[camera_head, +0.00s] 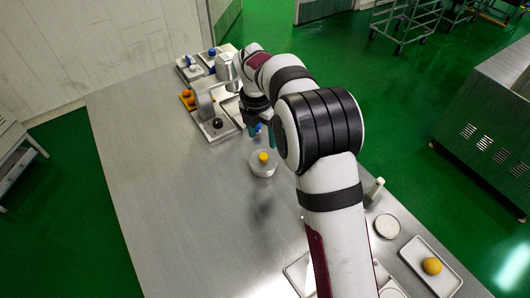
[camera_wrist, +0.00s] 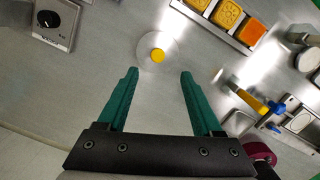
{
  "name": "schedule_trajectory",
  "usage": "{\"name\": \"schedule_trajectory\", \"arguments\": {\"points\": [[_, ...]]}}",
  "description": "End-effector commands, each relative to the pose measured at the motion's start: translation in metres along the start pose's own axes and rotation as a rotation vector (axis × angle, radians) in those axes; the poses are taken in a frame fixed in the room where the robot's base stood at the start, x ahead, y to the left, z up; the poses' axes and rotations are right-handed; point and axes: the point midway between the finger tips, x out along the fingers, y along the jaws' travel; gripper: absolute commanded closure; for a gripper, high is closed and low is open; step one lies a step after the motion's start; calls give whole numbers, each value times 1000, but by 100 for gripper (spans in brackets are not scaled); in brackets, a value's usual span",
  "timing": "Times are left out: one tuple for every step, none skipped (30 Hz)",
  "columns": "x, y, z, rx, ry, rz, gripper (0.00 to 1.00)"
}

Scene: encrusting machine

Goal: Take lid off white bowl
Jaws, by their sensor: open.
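The white bowl (camera_head: 263,171) stands upright on the steel table, left of my arm. A pale round lid (camera_head: 257,158) with a yellow knob (camera_head: 263,157) covers its top. In the wrist view the lid (camera_wrist: 145,42) shows from above, with the yellow knob (camera_wrist: 157,55) near its middle. My gripper (camera_head: 264,133) is open and empty, with its teal fingers apart. It is above the table near the bowl. In the wrist view the lid and knob lie just beyond the gap between the fingertips (camera_wrist: 159,73). The bowl's body is mostly hidden under the lid there.
Behind the bowl are a small machine and trays with orange pieces (camera_head: 188,98). A box with a black dial (camera_wrist: 48,19) is at the wrist view's upper left. Right of my arm are a white dish (camera_head: 387,226) and a tray (camera_head: 418,250). The table's left side is clear.

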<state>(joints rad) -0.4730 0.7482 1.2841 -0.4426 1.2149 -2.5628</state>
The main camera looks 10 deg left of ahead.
Motion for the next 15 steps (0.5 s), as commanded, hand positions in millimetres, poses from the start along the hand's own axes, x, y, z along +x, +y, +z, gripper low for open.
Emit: {"name": "schedule_trajectory", "arguments": {"points": [[12, -1, 0, 0, 2, -2, 33], [19, -1, 0, 1, 3, -2, 33], [26, 0, 0, 2, 2, -1, 33], [30, 0, 0, 2, 2, -1, 33], [34, 0, 0, 2, 1, 0, 33], [38, 0, 0, 2, 1, -1, 33], [42, 0, 0, 2, 2, -1, 33], [47, 1, 0, 2, 1, -1, 33], [56, 2, -1, 3, 3, -2, 33], [62, 3, -1, 3, 2, -1, 33], [68, 4, -2, 3, 2, -1, 33], [76, 4, -2, 3, 2, -1, 33], [81, 4, -1, 4, 2, 0, 33], [85, 4, -1, 4, 2, -1, 33], [88, 4, -1, 4, 1, 1, 33]]}}
